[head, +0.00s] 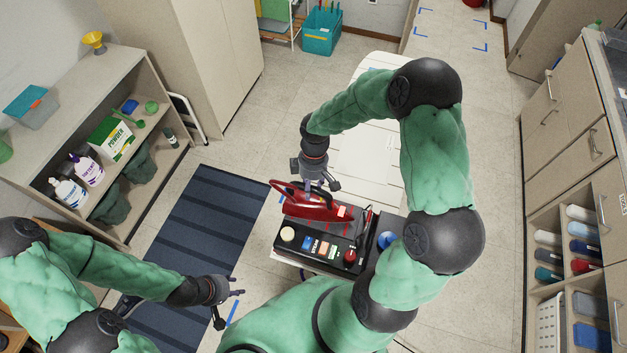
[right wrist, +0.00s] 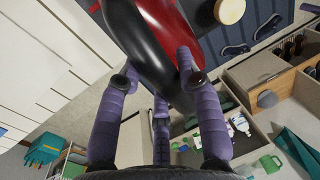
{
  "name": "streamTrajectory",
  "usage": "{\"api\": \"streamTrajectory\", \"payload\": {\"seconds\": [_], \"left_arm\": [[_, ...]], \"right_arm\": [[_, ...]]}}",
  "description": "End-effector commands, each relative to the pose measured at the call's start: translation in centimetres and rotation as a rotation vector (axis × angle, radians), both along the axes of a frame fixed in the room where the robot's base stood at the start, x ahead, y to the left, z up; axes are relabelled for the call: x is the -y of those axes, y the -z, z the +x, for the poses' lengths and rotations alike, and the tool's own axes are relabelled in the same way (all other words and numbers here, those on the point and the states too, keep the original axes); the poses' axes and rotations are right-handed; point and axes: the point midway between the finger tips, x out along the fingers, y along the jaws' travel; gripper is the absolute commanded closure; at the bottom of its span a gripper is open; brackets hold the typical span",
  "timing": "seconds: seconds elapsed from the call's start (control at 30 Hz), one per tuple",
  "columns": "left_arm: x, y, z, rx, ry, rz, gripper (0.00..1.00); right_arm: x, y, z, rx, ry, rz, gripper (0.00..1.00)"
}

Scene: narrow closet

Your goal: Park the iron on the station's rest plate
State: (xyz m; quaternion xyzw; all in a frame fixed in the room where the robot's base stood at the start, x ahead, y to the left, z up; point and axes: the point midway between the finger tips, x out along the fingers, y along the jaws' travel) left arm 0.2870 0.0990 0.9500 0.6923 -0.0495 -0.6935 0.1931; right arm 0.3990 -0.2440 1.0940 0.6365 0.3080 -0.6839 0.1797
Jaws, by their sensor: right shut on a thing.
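The iron (head: 302,203) is red with a dark handle and is held just above or against the station; I cannot tell whether it touches the rest plate. My right gripper (head: 318,182) is shut on the iron from above. In the right wrist view the fingers (right wrist: 160,85) close around the iron's dark and red body (right wrist: 178,40). The station (head: 318,247) is a dark box with a red part, a round cream knob, a blue button and a red knob on its front panel. Its rest plate is mostly hidden under the iron. My left gripper (head: 233,303) is open and empty, over the floor at the lower left.
A white ironing board (head: 365,150) extends behind the station. A shelf (head: 95,130) with bottles and a powder box stands at the left. A dark striped mat (head: 205,235) lies on the floor. Cabinets (head: 570,110) line the right side. A teal bin (head: 321,32) stands at the back.

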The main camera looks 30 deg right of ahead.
Motion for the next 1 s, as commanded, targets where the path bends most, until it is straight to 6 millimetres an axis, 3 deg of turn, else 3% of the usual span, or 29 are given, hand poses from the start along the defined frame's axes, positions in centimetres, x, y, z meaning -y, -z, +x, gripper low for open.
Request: {"api": "streamTrajectory", "payload": {"seconds": [0.13, 0.5, 0.53, 0.6, 1.0], "left_arm": [[0.0, -0.4, 0.0, 0.000, 0.000, 0.000, 0.60], [0.0, -0.1, 0.0, 0.000, 0.000, 0.000, 0.60], [0.0, -0.1, 0.0, 0.000, 0.000, 0.000, 0.60], [0.0, -0.2, 0.0, 0.000, 0.000, 0.000, 0.60], [0.0, -0.4, 0.0, 0.000, 0.000, 0.000, 0.60]], "right_arm": [[0.1, 1.2, 0.1, 0.002, 0.002, 0.000, 1.00], [0.1, 1.6, 0.1, 0.004, 0.002, 0.000, 1.00], [0.0, 1.7, 0.0, 0.001, 0.001, 0.001, 0.59], [0.0, 1.6, 0.0, 0.001, 0.001, 0.000, 0.41], [0.0, 1.4, 0.0, 0.001, 0.001, 0.001, 0.41]]}}
